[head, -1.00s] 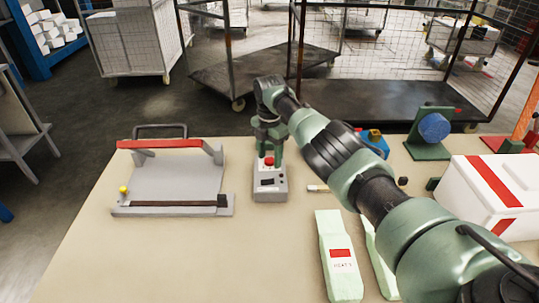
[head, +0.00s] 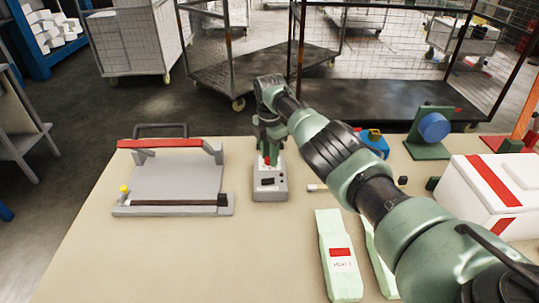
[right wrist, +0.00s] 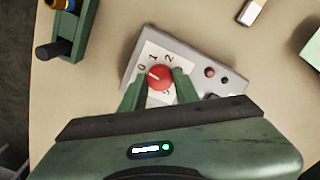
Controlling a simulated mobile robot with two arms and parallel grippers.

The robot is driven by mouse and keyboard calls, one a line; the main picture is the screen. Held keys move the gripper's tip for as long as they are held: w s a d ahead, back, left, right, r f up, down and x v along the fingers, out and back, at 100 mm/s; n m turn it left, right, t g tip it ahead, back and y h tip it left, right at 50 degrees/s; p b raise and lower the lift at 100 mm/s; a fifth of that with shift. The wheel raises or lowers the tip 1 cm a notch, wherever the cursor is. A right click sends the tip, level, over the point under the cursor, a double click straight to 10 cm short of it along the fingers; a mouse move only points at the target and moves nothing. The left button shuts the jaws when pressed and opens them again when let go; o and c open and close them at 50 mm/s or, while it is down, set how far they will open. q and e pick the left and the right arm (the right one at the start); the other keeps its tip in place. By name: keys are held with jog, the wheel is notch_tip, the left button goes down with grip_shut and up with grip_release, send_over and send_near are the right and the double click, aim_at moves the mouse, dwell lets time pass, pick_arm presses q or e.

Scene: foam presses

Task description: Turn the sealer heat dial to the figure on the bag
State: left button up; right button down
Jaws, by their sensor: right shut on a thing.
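The grey heat control box (head: 270,183) stands on the table right of the sealer (head: 177,178). My right gripper (right wrist: 159,84) is shut on its red dial (right wrist: 159,77), one finger on each side. The dial has a pale pointer mark towards the upper left. Its white scale plate shows 0, 1 and 2; another figure below right is partly hidden. In the head view the gripper mostly covers the dial. A pale green bag (head: 339,255) lies in front, with a red label and small heat print whose figure I cannot read surely. My left gripper is out of view.
A second green bag (head: 379,258) lies partly under my right arm in view. A white box with red stripes (head: 492,193) and a green stand with a blue disc (head: 433,127) are at right. The front left table is clear.

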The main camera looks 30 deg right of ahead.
jog(key=m, duration=0.4)
jog(key=shift+m, duration=0.3)
jog(key=m+p, duration=0.1)
jog(key=m, duration=0.3)
jog(key=shift+r+m, duration=0.1)
jog(key=shift+m, duration=0.2)
jog(key=m, duration=1.1)
jog(key=shift+m+p, duration=0.3)
jog(key=m, duration=0.4)
jog(key=shift+m, duration=0.3)
jog(key=m, duration=0.4)
jog(key=shift+w+m, duration=0.1)
jog(key=shift+m, duration=2.2)
